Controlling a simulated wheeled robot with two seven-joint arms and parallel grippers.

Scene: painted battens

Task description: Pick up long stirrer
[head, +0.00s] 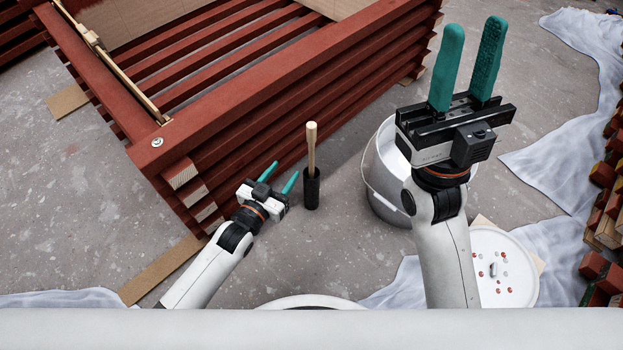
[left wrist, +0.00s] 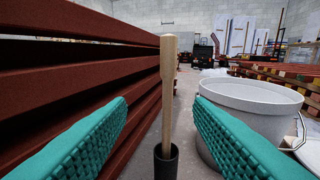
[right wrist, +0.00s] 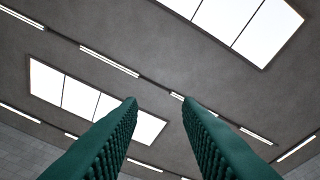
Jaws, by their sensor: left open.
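The long stirrer (head: 311,148) is a pale wooden stick standing upright in a narrow black holder (head: 312,190) on the floor. In the left wrist view the stirrer (left wrist: 169,85) rises between the two green fingers, beyond their tips, with the black holder (left wrist: 166,162) below. My left gripper (head: 283,174) is open and empty, just left of the stirrer and apart from it. My right gripper (head: 474,62) is raised high over the white bucket, pointing up, with a gap between its green fingers. The right wrist view shows only its fingers (right wrist: 160,120) and the ceiling. The stirrer's lower end is hidden in the holder.
A red slatted batten stack (head: 270,95) stands close behind and left of the stirrer. A white bucket (head: 380,190) stands to its right, partly hidden by my right arm. A white lid (head: 505,262) with red spots lies at the lower right. Pale sheets (head: 575,150) cover floor at right.

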